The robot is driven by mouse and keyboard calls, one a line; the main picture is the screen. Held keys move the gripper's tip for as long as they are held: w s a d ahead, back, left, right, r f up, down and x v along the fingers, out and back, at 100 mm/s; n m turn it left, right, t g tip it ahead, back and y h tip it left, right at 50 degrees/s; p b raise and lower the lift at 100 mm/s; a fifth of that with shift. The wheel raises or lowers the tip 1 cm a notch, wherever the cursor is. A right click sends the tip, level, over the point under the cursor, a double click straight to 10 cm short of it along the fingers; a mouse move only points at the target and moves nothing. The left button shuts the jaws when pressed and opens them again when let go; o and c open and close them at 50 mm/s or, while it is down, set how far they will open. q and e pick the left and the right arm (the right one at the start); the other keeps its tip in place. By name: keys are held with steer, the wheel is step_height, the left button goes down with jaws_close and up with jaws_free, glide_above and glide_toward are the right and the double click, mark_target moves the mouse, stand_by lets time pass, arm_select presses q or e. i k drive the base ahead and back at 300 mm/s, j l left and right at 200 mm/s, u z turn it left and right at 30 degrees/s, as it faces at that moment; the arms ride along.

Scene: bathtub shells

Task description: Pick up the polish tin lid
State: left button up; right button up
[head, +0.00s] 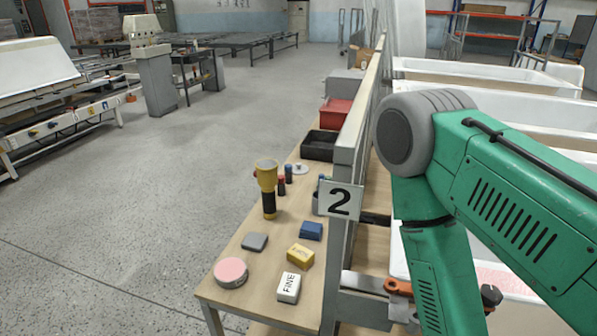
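A round tin (231,272) with a pale pink top and a metal-coloured side stands at the near left corner of the narrow wooden table. I cannot tell whether the pink face is a lid or the contents of an open tin. A small whitish disc (300,169) with a raised middle lies farther back on the same table, too small to identify surely. A green arm with a grey joint, mine, fills the right side, and its gripper is out of the picture. My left gripper is not in view either.
The wooden table (215,293) also holds a white FINE block (289,288), yellow block (300,255), blue block (311,230), grey pad (254,242), yellow-black torch (267,188) and black tray (320,146). A post with a "2" sign (339,200) borders it; white tub shells (480,75) stand right.

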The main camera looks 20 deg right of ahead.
mark_target(298, 169)
steer(key=k+u, duration=0.1)
steer(key=k, duration=0.55)
steer(key=u, duration=0.4)
steer(key=i+j+u, duration=0.1)
steer(key=u, duration=0.65)
steer(key=i+u, duration=0.1)
steer(key=u, duration=0.3)
steer(key=i, duration=1.85)
steer(key=i+l+z, duration=0.15)
steer(key=i+z, duration=0.25)
steer(key=i+l+z, duration=0.1)
steer(key=z, duration=0.35)
steer(key=i+z, duration=0.4)
steer(key=i+j+z, duration=0.2)
steer(key=z, duration=0.2)
steer(key=i+l+z, duration=0.15)
steer(key=i+z, duration=0.25)
steer(key=i, duration=0.2)
steer(key=i+z, duration=0.35)
steer(key=i, duration=0.25)
